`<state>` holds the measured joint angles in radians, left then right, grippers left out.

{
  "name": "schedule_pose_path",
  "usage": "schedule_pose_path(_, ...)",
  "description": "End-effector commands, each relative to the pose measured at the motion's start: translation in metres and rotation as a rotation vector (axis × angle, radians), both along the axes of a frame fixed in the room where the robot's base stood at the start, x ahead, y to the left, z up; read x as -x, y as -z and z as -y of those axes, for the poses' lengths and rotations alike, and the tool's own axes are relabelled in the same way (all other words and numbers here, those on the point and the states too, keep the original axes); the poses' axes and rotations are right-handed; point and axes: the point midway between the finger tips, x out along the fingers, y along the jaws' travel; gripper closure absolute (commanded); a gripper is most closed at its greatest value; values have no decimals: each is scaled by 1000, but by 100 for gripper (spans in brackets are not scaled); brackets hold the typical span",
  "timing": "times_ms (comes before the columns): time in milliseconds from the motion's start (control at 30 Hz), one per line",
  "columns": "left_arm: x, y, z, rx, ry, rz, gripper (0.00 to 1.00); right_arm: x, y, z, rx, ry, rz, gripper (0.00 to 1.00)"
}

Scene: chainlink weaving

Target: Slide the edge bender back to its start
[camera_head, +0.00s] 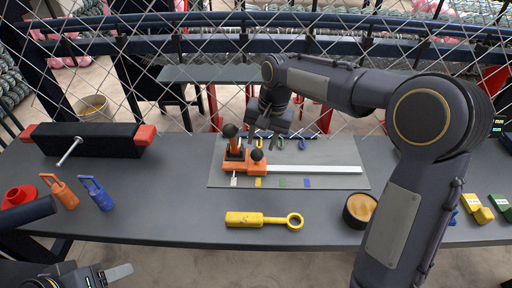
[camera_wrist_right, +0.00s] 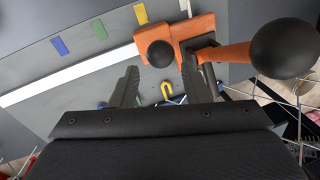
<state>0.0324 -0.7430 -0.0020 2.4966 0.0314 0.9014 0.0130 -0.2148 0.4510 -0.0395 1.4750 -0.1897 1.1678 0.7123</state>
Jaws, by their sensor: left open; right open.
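The edge bender is an orange block with black ball knobs (camera_head: 244,165) at the left end of a white rail (camera_head: 320,170), close to the white and yellow marks. It also shows in the right wrist view (camera_wrist_right: 172,42), with an orange lever ending in a big black ball. My right gripper (camera_head: 270,132) reaches over from behind the board. My left gripper (camera_head: 115,272) is partly in view at the bottom left, open and away from the bender.
The grey board (camera_head: 350,182) carries white, yellow, green and blue marks; small coloured hooks (camera_head: 258,142) lie at its back edge. A yellow ring-ended tool (camera_head: 262,220) and a round pot (camera_head: 359,209) lie in front. Chainlink hangs behind.

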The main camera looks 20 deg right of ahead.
Motion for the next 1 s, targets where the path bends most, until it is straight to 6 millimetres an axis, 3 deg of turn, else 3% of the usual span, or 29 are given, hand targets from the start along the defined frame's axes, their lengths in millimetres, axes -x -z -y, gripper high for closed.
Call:
schedule_pose_path(100, 0, -2, 0, 0, 0, 0, 45, -1, 20, -4, 0, -2, -4, 58)
schedule_pose_path(300, 0, -3, 0, 0, 0, 0, 45, -3, 41, -7, -1, 0, -2, 58)
schedule_pose_path(633, 0, -3, 0, 0, 0, 0, 45, -4, 46, -8, -1, -1, 2, 58)
schedule_pose_path(967, 0, -3, 0, 0, 0, 0, 45, -4, 46, -8, -1, -1, 2, 100)
schedule_pose_path(1000, 0, -3, 0, 0, 0, 0, 45, -4, 46, -8, -1, -1, 2, 100)
